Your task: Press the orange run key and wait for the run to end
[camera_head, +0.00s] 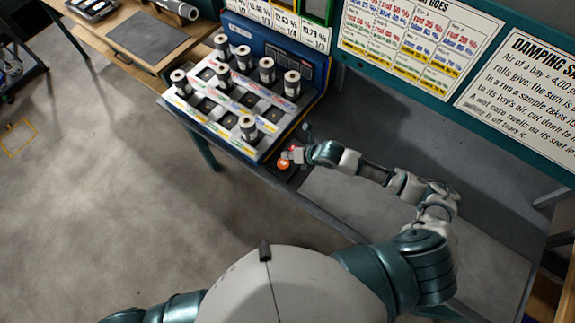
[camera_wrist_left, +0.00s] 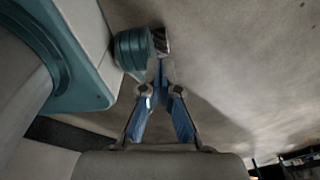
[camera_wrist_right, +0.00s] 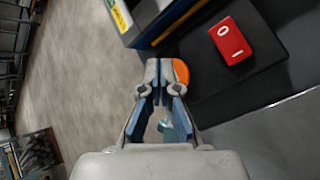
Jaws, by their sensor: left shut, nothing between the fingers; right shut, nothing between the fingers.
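The orange run key (camera_head: 284,164) sits on a dark panel at the near right corner of the roll rack. In the right wrist view the orange key (camera_wrist_right: 181,72) shows just beyond and to the right of the fingertips, partly hidden by them. My right gripper (camera_head: 295,155) is shut and empty, with its tips (camera_wrist_right: 160,66) right by the key; I cannot tell if they touch it. My left gripper (camera_wrist_left: 160,50) is shut and empty, hanging over the floor beside my body.
A red rocker switch (camera_wrist_right: 230,41) marked O and I is beside the key. Printed boards (camera_head: 420,40) stand behind the bench. A wooden table (camera_head: 90,40) is at the upper left. The bench right of the key is clear.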

